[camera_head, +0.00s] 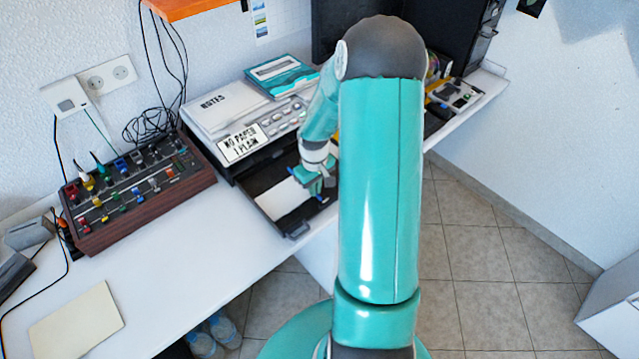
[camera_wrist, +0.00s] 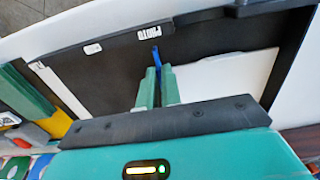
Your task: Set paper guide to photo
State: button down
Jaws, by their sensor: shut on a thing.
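The printer's dark paper tray (camera_head: 297,231) is pulled out and holds a white sheet (camera_head: 281,199). The tray (camera_wrist: 110,82) and sheet (camera_wrist: 229,76) also show in the wrist view. My gripper (camera_head: 319,187) is down in the tray. In the wrist view its green fingers (camera_wrist: 159,80) are shut on the blue paper guide (camera_wrist: 156,58). The guide stands just left of the sheet's edge, close to a label (camera_wrist: 155,31) on the tray rim that seems to read PHOTO. The guide's lower part is hidden between the fingers.
The printer (camera_head: 275,124) displays "NO PAPER 1 PLAIN" and carries notes and a teal box (camera_head: 283,75). A wooden-sided mixer (camera_head: 135,195) with cables stands to its left. My upper arm hides the tray's right side.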

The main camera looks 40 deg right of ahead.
jog(key=c, duration=1.6)
grip_release()
notch_tip(320, 180, up, 14)
jog(key=shift+f, duration=0.1)
